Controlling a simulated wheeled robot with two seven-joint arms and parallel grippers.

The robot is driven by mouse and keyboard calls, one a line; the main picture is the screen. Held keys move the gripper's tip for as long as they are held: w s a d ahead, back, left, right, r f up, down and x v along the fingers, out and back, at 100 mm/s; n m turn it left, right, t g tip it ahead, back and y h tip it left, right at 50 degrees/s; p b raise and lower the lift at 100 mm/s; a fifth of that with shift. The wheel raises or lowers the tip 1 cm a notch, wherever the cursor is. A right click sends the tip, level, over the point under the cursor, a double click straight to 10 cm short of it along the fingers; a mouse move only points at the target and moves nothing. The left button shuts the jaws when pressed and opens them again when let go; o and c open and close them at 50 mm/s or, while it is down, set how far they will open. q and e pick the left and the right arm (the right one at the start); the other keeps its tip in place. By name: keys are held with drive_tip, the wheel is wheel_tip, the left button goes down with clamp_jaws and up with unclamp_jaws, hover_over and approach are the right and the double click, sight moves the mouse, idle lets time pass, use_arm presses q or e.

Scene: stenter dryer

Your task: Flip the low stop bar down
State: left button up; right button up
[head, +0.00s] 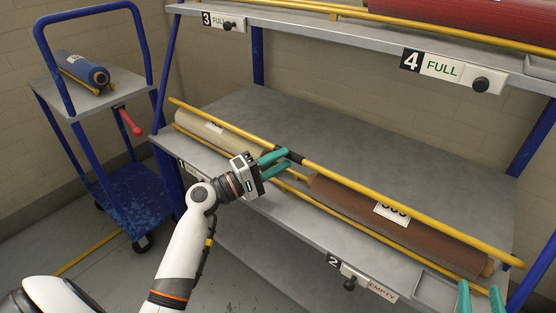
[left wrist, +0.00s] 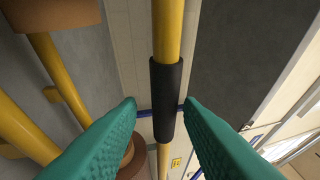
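The low stop bar (head: 400,205) is a long yellow bar running diagonally above the lower shelf's front, over the rolls. Its black grip sleeve (head: 291,156) is near its middle. My left gripper (head: 285,159) is open at this sleeve. In the left wrist view the sleeve (left wrist: 166,95) stands upright in the picture between the two teal fingertips (left wrist: 160,105), with gaps on both sides. My right gripper (head: 479,286) shows only its two teal fingertips, spread apart, at the lower right. No object is seen between them.
A beige roll (head: 215,133) and a brown roll (head: 370,210) lie on the lower shelf (head: 400,140). Signs 2 EMPTY (head: 362,281) and 4 FULL (head: 452,70) have black knobs. A blue trolley (head: 95,100) carrying a blue roll (head: 82,68) stands at left.

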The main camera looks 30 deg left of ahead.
use_arm(q)
drive_tip(key=shift+s+a+r, duration=0.1)
drive_tip(key=v, duration=1.2)
use_arm(e)
drive_tip(key=shift+f, duration=0.2)
drive_tip(key=shift+d+f, duration=0.1)
drive_tip(key=shift+f, duration=0.1)
